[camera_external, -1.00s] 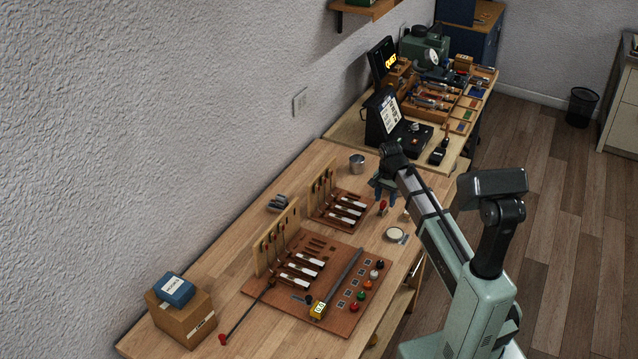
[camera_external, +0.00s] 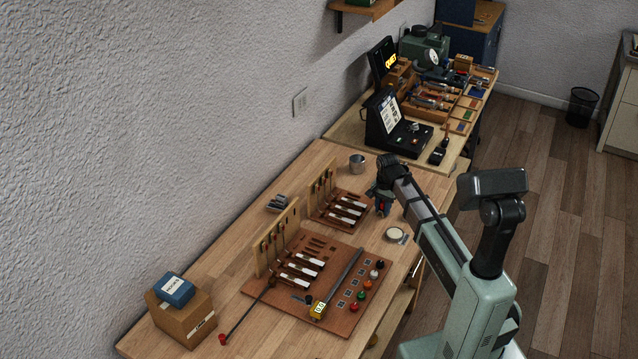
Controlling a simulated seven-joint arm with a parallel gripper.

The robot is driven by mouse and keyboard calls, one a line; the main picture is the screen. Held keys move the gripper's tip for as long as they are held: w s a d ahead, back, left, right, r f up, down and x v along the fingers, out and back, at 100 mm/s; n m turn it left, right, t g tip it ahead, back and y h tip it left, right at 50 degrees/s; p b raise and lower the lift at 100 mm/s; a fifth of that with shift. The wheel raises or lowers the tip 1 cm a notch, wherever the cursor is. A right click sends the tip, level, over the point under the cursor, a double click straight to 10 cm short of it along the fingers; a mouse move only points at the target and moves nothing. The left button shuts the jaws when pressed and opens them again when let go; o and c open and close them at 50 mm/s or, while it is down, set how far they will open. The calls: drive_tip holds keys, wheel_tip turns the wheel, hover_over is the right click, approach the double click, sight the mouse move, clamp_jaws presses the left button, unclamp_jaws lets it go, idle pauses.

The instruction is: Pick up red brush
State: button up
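My gripper (camera_external: 382,204) points down at the right edge of the near workbench, beyond the white round dish. A small upright red item, which looks like the red brush, stood at this spot a second ago. It is now mostly hidden by my gripper, whose fingers are down around or just in front of it. The fingers are small and dark here, so I cannot tell whether they are open or shut on it.
The near workbench (camera_external: 240,240) holds a brown board (camera_external: 290,318) with piano hammers and several coloured knobs. A second hammer rack (camera_external: 340,207) stands left of my gripper. A metal cup (camera_external: 357,162) is behind it. The white dish (camera_external: 395,234) is close in front.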

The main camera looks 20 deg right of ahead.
clamp_jaws()
